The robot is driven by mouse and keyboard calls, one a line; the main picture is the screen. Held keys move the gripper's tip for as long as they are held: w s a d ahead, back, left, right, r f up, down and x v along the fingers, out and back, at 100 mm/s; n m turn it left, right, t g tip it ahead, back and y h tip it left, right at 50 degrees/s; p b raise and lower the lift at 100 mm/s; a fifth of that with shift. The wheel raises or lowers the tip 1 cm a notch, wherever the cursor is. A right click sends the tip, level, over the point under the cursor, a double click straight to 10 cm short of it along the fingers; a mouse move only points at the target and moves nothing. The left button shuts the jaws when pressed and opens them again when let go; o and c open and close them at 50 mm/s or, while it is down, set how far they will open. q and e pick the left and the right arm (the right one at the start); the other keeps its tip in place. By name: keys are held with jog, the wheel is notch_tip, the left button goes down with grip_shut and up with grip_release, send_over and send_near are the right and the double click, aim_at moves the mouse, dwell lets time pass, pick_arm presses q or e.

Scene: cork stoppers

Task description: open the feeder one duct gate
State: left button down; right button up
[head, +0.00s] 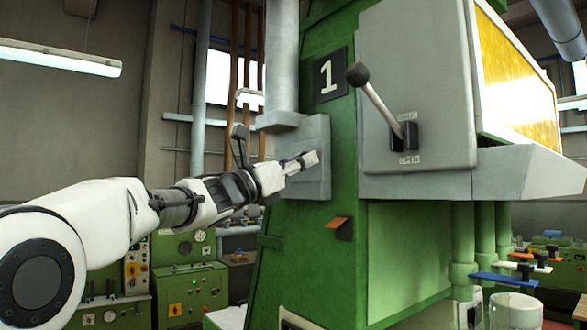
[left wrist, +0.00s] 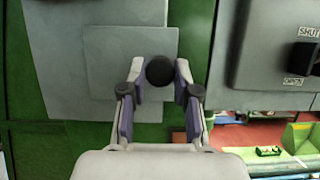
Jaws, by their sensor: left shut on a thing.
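The feeder, a green machine (head: 333,140) marked by a black plate with a white 1 (head: 327,78), fills the middle of the head view. A grey duct (head: 281,60) comes down its left side to a flat grey gate box (head: 318,130). My left gripper (head: 304,161) is in front of this box. In the left wrist view its fingers (left wrist: 160,82) are closed around a round black knob (left wrist: 160,70), in front of the right edge of a smaller grey plate (left wrist: 130,60). In the head view the fingers hide this knob. My right gripper is not in view.
A grey panel (head: 430,60) right of the gate box carries a black-knobbed lever (head: 376,103), tilted up and left, between labels reading SHUT and OPEN. A small orange-topped piece (head: 339,224) juts out below. A clear cylinder (head: 515,310) stands at the lower right.

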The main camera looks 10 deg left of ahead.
pick_arm(q)
jog(key=c, duration=1.3)
grip_release()
jog(key=o, duration=0.4)
jog(key=shift+s+d, duration=0.1)
jog(key=shift+d, duration=0.2)
jog(key=shift+o, duration=0.2)
jog(key=v, duration=1.1)
jog(key=shift+s+a, duration=0.3)
jog(key=shift+s, duration=0.05)
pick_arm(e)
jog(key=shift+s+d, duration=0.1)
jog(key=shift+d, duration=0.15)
pick_arm(q)
jog(key=shift+f, duration=0.1)
